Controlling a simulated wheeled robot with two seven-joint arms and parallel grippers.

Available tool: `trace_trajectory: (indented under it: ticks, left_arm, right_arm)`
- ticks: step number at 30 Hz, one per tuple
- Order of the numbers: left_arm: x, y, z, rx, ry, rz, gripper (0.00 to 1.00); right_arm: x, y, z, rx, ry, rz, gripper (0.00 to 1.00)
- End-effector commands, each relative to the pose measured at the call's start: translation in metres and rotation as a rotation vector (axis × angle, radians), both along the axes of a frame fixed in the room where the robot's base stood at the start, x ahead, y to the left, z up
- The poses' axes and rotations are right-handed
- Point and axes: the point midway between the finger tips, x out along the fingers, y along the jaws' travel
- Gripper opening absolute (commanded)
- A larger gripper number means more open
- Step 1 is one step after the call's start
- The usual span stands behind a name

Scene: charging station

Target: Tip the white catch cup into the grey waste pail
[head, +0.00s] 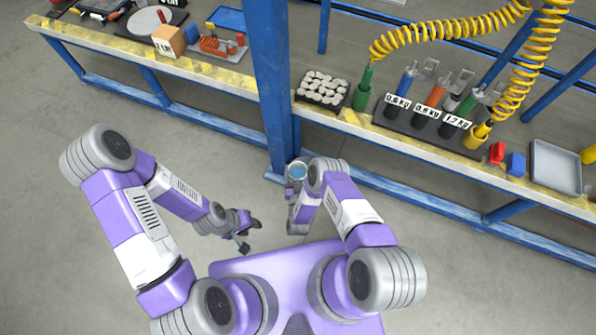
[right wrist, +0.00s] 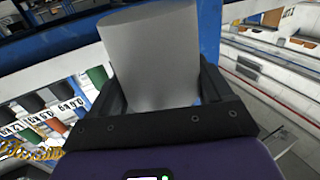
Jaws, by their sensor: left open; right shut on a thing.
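My right gripper (head: 296,184) is shut on the white catch cup (head: 297,171), in front of the blue post. In the head view the cup's round mouth faces the camera, with something bluish inside. In the right wrist view the cup (right wrist: 155,55) is a plain, pale grey-looking cylinder between the two dark fingers. My left gripper (head: 250,232) is open and empty, low over the floor to the left of the right arm. I cannot make out the grey waste pail in either view.
A blue post (head: 268,80) stands behind the cup. The bench (head: 400,150) runs across the back with a tray of pale pieces (head: 322,88), a rack with labelled tools (head: 430,118) and a grey tray (head: 556,166). Yellow coiled hoses (head: 440,40) hang above. The floor at left is clear.

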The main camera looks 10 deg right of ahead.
Motion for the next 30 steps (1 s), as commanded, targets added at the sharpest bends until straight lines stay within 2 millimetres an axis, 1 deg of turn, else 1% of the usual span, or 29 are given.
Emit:
trace_trajectory:
  ticks: [5,30]
  left_arm:
    - [0.0,0.0,-0.003,0.0,0.0,0.0,0.43]
    - [0.0,0.0,-0.023,0.0,0.0,0.0,0.43]
  right_arm:
    - [0.008,-0.006,-0.003,0.01,0.013,-0.001,0.48]
    - [0.062,-0.042,-0.023,0.084,0.121,-0.001,0.48]
